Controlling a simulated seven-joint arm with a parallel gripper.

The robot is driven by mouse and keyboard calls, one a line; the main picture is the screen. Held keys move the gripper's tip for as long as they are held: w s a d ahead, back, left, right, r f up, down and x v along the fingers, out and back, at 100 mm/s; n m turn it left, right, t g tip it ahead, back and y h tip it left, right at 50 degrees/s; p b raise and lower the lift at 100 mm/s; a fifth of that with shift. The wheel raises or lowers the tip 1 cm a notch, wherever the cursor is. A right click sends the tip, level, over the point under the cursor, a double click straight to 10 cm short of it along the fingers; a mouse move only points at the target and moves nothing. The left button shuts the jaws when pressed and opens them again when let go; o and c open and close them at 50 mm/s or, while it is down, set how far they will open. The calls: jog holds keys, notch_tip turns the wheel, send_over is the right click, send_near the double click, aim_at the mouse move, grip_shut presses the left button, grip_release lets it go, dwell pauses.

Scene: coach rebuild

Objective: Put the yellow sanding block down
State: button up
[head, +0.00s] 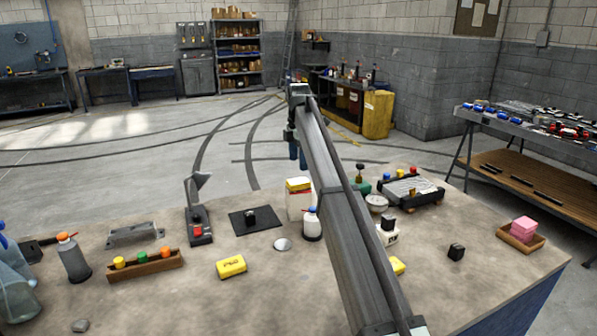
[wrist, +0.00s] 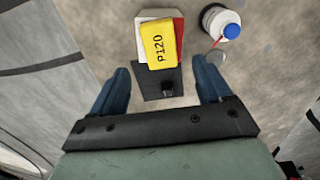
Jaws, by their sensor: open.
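A yellow sanding block (head: 298,184) marked P120 lies on top of a white and red box (head: 299,206) on the workbench. In the wrist view the block (wrist: 161,43) lies slightly tilted on the box (wrist: 142,30), just beyond my fingertips. My gripper (head: 298,163) has blue fingers and is above the box in the head view. In the wrist view my gripper (wrist: 160,68) is open with its fingers wide apart, and nothing is held between them. Another yellow block (head: 231,266) lies on the bench nearer the front.
A white bottle with a blue cap (head: 312,225) stands right beside the box. A black mat (head: 243,222) with a small dark object lies to the left. A wooden tray with colored caps (head: 141,268) is further left. Bare bench shows around the front yellow block.

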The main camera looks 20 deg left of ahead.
jog(key=shift+r, duration=2.2)
